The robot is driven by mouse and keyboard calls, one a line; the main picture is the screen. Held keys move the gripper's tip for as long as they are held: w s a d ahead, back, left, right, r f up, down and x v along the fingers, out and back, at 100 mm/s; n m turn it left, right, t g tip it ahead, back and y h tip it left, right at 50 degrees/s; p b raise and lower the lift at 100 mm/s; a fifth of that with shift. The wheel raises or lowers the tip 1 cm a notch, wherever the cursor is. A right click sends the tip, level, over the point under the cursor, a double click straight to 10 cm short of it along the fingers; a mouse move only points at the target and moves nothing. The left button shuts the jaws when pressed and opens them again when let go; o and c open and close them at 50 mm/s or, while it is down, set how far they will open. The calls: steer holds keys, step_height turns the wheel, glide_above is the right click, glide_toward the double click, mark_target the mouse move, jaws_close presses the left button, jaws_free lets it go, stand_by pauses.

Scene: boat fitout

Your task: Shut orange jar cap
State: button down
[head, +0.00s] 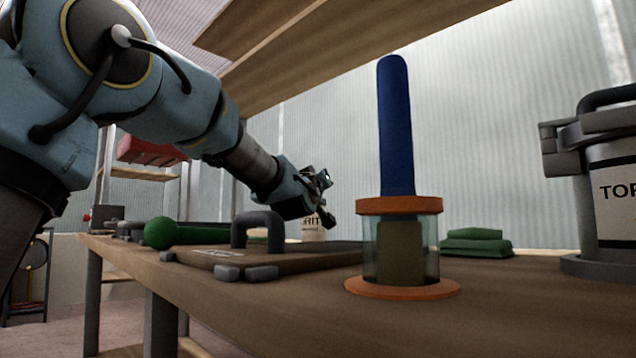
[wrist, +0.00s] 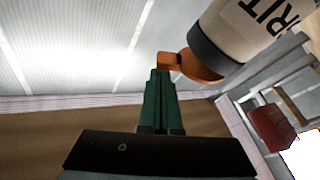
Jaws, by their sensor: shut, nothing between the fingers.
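A white jar (wrist: 240,28) with black lettering and a dark collar fills the upper right of the wrist view, tilted in the picture. An orange cap (wrist: 205,70) with a small tab is at its collar; I cannot tell whether it is fully seated. My gripper (wrist: 160,75) is shut and empty, its green fingers pointing at the cap's tab, very close to it or touching. In the head view my gripper (head: 328,218) is in front of the lettered white jar (head: 312,234), which is mostly hidden; the orange cap cannot be made out there.
A clear cylinder with orange rings (head: 402,250) and a tall blue rod (head: 396,125) stands on the bench (head: 300,300), right of my gripper. A handled board (head: 235,262), green cloths (head: 475,243) and a large lettered canister (head: 612,200) are also there. A wooden shelf (head: 330,45) hangs overhead.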

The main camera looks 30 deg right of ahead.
steer(key=shift+s+d+f+b, duration=0.2)
steer(key=shift+f+b, duration=0.1)
steer(key=shift+f, duration=0.25)
stand_by(0.4)
step_height(320, 180, up, 10)
steer(key=p, duration=0.4)
